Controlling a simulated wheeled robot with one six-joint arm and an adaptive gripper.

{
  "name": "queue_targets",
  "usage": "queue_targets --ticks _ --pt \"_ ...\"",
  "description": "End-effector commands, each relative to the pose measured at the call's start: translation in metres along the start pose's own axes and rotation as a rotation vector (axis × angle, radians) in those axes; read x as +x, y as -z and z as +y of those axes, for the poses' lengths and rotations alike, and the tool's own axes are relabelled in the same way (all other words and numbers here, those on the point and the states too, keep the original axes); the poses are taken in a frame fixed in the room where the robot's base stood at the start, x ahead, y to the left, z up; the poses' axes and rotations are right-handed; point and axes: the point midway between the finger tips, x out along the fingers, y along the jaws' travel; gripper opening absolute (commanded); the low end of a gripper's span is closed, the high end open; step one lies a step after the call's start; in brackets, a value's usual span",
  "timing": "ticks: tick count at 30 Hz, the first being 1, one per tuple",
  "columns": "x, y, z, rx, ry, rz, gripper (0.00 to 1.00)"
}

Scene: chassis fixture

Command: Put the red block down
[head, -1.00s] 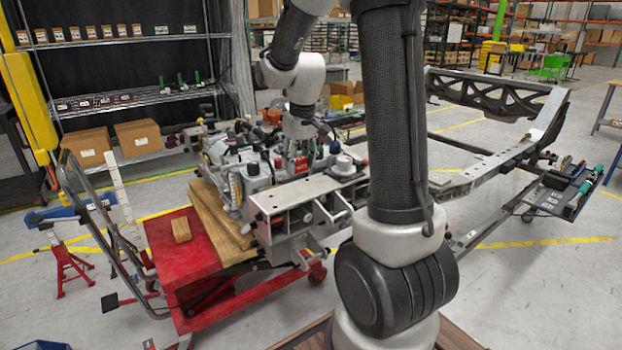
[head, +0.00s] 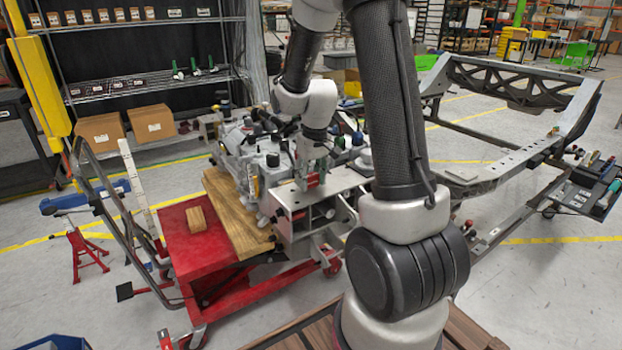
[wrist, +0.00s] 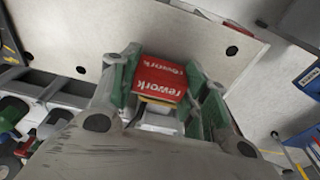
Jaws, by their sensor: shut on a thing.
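My gripper (head: 314,178) is shut on the red block (head: 312,181), over the grey metal plate (head: 345,184) at the front of the fixture. In the wrist view, the red block (wrist: 160,78) has white "rework" lettering. It sits between the two green-padded fingers of my gripper (wrist: 162,85). The pale flat plate (wrist: 190,35) with dark round holes fills the view beyond it. I cannot tell whether the block touches the plate.
Grey machine parts (head: 245,145) stand close behind and left of my gripper. A red cart (head: 190,250) carries wooden boards (head: 235,215) and a small wooden block (head: 196,219). A black-and-grey chassis frame (head: 500,85) lies to the right.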

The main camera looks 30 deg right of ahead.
Motion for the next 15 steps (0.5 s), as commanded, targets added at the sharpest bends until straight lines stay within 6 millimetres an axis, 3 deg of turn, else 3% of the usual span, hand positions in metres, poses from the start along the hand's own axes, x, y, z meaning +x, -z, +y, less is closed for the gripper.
queue_targets --ticks 12,13,15 --pt "0.0073 -0.001 0.0 0.0 0.0 0.001 0.29" --pt "0.0068 -0.0008 0.0 0.0 0.0 0.001 0.51" --pt "0.0066 -0.0007 0.0 0.0 0.0 0.001 0.64"
